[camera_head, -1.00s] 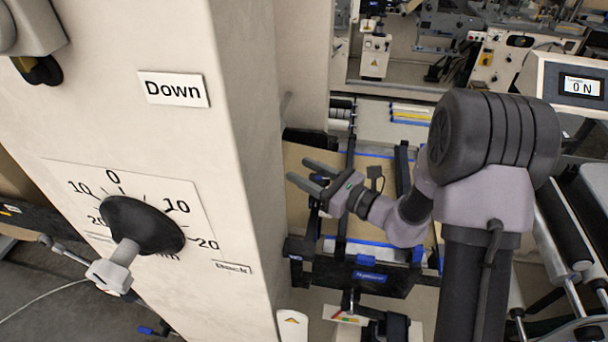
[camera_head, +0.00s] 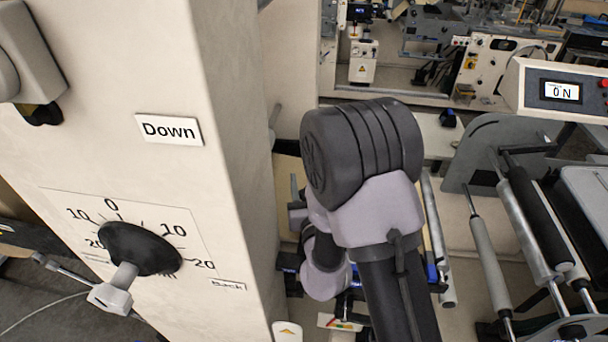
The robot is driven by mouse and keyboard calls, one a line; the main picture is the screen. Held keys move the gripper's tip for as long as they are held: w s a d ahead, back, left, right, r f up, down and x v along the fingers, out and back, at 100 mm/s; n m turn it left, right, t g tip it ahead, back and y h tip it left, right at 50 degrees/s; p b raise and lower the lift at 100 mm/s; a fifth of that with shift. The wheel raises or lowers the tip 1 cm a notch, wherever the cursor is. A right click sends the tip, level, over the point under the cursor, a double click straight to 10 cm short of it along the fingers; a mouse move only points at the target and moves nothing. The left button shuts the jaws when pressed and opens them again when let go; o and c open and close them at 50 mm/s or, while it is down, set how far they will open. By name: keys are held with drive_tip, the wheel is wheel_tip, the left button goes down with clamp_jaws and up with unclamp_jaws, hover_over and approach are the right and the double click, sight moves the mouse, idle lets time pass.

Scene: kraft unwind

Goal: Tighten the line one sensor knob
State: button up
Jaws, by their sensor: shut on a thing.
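My arm (camera_head: 362,190) stands in the middle of the picture and hides most of my gripper. Only dark grey parts at its left edge show, beside the cream column, and what is between the fingers is hidden. A black round knob (camera_head: 138,248) sits on a dial plate (camera_head: 75,205) marked 20, 10, 0, 10, 20 on the column's near face. A grey block with a thin metal handle (camera_head: 110,298) joins the knob's lower front. No label reading line one sensor shows, so I cannot tell which part is the sensor knob. My arm is right of the dial, apart from it.
The cream column (camera_head: 235,120), with a "Down" label (camera_head: 169,129), fills the left. Rollers (camera_head: 490,265) stand at the right, below a display reading "0 N" (camera_head: 561,91). Several machines stand behind. Floor shows at lower left.

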drive_tip(key=shift+d+r+m+h+p, duration=0.1)
drive_tip(key=shift+r+m+h+p, duration=0.25)
drive_tip(key=shift+h+p, duration=0.3)
drive_tip(key=shift+c, duration=0.2)
drive_tip(key=shift+f+m+h, duration=0.2)
drive_tip(key=shift+m+h, duration=0.05)
drive_tip(key=shift+h, duration=0.1)
drive_tip(key=o, duration=1.4)
drive_tip(key=shift+d+f, duration=0.1)
